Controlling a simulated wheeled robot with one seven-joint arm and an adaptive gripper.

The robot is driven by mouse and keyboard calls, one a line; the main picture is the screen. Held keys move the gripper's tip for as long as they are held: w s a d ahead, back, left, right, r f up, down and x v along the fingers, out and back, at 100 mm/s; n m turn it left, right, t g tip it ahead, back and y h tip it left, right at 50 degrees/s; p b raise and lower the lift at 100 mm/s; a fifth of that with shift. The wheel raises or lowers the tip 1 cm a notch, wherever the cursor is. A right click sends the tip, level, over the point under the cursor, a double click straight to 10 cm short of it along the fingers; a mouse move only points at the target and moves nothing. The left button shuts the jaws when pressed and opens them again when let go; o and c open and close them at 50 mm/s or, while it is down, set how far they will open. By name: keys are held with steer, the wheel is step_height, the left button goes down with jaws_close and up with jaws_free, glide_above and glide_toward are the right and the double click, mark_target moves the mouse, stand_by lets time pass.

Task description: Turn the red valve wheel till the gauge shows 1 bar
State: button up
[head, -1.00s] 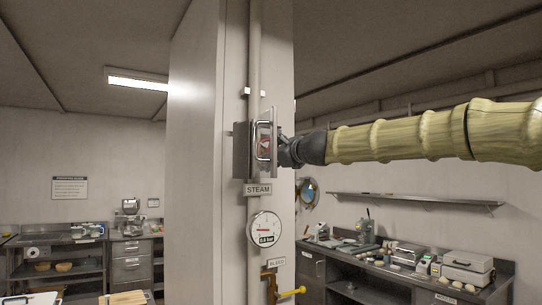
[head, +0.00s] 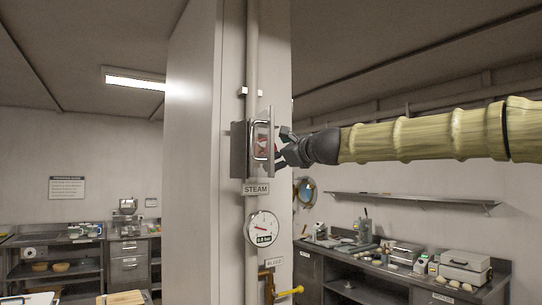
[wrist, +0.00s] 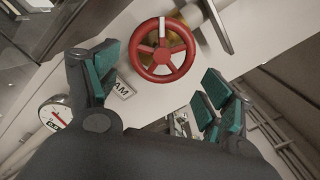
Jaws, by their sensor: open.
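The red valve wheel (wrist: 163,50) has spokes and a white mark on its rim. In the wrist view it lies beyond my open, empty fingers (wrist: 163,92), which have teal pads. The round white gauge (head: 264,228) hangs below the STEAM label. The gauge (wrist: 54,113) also shows in the wrist view.
The box (head: 239,150) and a vertical pipe (head: 252,65) are on a pale column. Counters with equipment stand at left and right, well behind.

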steer(key=v, duration=0.7)
steer(key=shift+s+d, duration=0.2)
steer(key=shift+s, duration=0.05)
